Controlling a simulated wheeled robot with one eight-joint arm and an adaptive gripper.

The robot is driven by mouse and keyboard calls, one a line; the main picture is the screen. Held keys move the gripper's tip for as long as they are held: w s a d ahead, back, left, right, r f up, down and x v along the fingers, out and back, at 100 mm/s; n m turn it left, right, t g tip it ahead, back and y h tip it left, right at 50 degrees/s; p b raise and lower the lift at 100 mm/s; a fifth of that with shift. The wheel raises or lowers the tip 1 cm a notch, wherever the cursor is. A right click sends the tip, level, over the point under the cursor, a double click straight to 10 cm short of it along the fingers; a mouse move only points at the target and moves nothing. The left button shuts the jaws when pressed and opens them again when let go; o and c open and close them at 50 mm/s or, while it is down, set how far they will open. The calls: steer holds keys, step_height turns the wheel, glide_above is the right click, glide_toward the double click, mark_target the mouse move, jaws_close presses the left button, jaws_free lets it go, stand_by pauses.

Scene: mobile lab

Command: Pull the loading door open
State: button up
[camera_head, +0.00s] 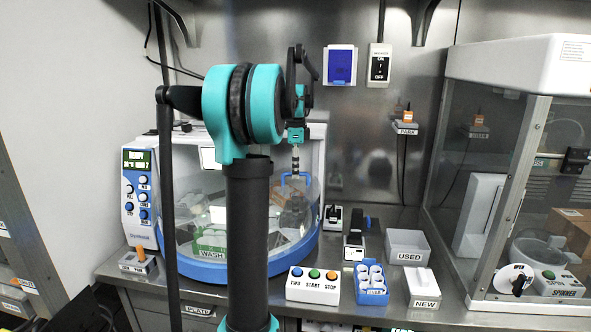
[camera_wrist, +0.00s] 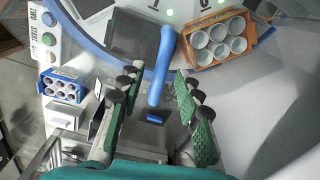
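The loading door (camera_head: 217,205) is the clear curved front of the white machine with a blue base rim; it appears closed, though my arm hides part of it. In the wrist view, its blue bar handle (camera_wrist: 161,66) runs lengthwise between the two fingers of my gripper (camera_wrist: 158,88). The fingers, with green pads, are spread apart on either side of the handle, with visible gaps. In the head view, my gripper is at the front of the door, and its fingers are hard to make out there.
A button box (camera_head: 314,286), a blue tube rack (camera_head: 370,283), a NEW bin (camera_head: 424,288) and a USED bin (camera_head: 408,246) stand on the bench right of the machine. A glass-sided spinner cabinet (camera_head: 530,130) is at the right. An orange rack (camera_wrist: 216,40) shows inside the machine.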

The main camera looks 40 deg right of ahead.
jaws_close()
stand_by(0.3)
steer(key=shift+s+a, duration=0.1)
